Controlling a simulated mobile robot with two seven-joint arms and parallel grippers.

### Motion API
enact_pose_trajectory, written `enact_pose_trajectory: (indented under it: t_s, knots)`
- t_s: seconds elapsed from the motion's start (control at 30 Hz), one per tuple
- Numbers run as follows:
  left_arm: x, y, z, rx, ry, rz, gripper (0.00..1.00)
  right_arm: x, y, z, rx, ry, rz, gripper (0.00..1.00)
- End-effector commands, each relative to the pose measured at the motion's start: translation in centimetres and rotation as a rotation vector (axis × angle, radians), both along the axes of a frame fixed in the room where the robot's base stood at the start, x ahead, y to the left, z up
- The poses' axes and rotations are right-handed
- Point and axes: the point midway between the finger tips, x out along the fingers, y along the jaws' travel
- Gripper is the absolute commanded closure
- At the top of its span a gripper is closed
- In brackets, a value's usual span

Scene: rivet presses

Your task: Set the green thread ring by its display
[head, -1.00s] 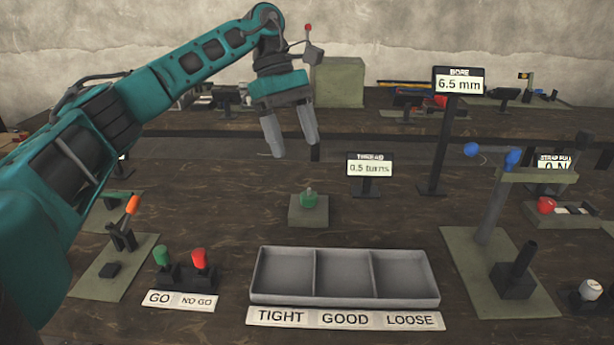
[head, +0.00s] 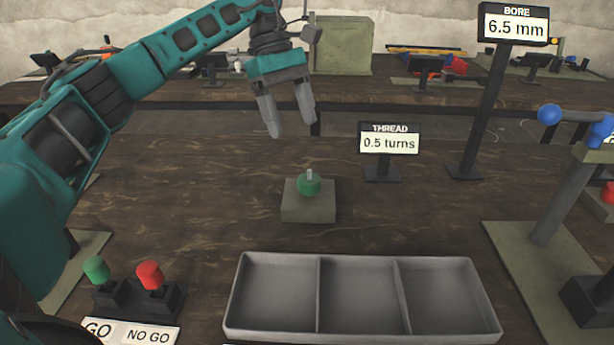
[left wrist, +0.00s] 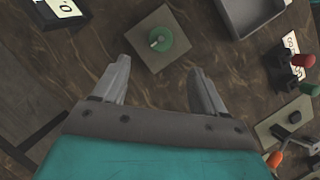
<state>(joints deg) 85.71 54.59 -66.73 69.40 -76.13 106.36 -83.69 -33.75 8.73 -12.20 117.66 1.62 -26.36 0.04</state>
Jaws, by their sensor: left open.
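The green thread ring (head: 308,184) sits on a small grey-green block (head: 308,208) in the middle of the table, with a pale stud standing up through it. It also shows in the left wrist view (left wrist: 160,39), ahead of the fingers. The thread display (head: 389,142) stands behind it to the right and reads 0.5 turns. My left gripper (head: 291,124) is open and empty, pointing down, above and behind the ring in the head view, not touching it. In the left wrist view its two fingers (left wrist: 160,85) are spread apart. My right gripper is not seen.
A grey three-part tray (head: 360,328) lies in front of the block. A green plug (head: 97,269) and a red plug (head: 150,275) stand front left by GO and NO GO labels. A bore display (head: 513,25) reading 6.5 mm stands right; a lever press (head: 560,190) is far right.

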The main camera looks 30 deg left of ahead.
Motion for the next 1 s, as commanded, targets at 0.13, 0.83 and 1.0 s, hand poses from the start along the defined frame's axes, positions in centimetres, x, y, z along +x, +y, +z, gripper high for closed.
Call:
enact_pose_trajectory:
  t_s: [0.13, 0.83, 1.0]
  knots:
    - [-0.4, -1.0, -3.0, 0.002, 0.004, -0.002, 0.28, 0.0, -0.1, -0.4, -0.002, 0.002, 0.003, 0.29]
    - [-1.0, -4.2, -10.5, 0.0, 0.001, 0.001, 0.28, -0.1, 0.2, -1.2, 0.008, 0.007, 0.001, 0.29]
    - [-1.0, -4.2, -10.5, 0.0, 0.001, 0.001, 0.29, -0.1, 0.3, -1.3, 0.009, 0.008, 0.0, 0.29]
